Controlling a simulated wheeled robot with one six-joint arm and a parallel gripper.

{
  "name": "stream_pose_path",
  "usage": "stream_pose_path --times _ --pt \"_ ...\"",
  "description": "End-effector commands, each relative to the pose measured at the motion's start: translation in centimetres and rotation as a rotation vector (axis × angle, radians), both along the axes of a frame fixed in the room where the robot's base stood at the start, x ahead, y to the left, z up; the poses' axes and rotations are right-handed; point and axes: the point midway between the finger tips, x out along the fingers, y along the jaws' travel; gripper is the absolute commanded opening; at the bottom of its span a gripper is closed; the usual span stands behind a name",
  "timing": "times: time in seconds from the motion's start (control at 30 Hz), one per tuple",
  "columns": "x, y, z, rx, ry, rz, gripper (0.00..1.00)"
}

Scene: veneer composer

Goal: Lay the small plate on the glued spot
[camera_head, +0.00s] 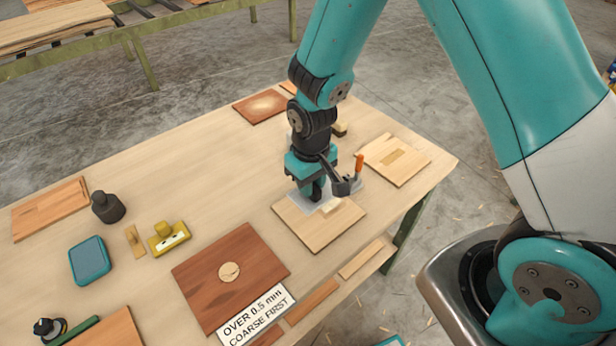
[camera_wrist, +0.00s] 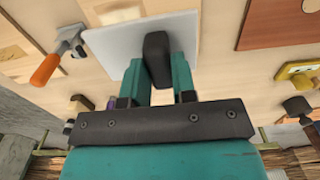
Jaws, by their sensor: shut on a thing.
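My gripper (camera_wrist: 158,72) is shut on the dark upright grip of a small pale grey plate (camera_wrist: 108,42). In the head view the plate (camera_head: 303,205) shows under my gripper (camera_head: 315,196), above the left back part of a light wood board (camera_head: 318,232). I cannot tell whether the plate touches the board. A small paler patch (camera_head: 330,208) shows on the board beside the plate, and in the wrist view a pale patch (camera_wrist: 118,10) shows past the plate's edge. Glue cannot be made out; the area under the plate is hidden.
A reddish board (camera_head: 230,272) with a round pale spot lies to the left, near a sign (camera_head: 253,314). The middle of the table (camera_head: 185,170) is clear.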

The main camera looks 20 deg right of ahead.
Motion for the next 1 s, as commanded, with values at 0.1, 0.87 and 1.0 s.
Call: stream_pose_path --times 0.1,0.87,1.0 --pt "0.0 -0.1 0.0 0.0 0.0 -0.002 0.0" --pt "0.3 -0.9 -5.3 -0.001 -0.001 -0.002 0.0" --pt "0.6 -2.1 -5.3 -0.001 -0.001 -0.001 0.0"
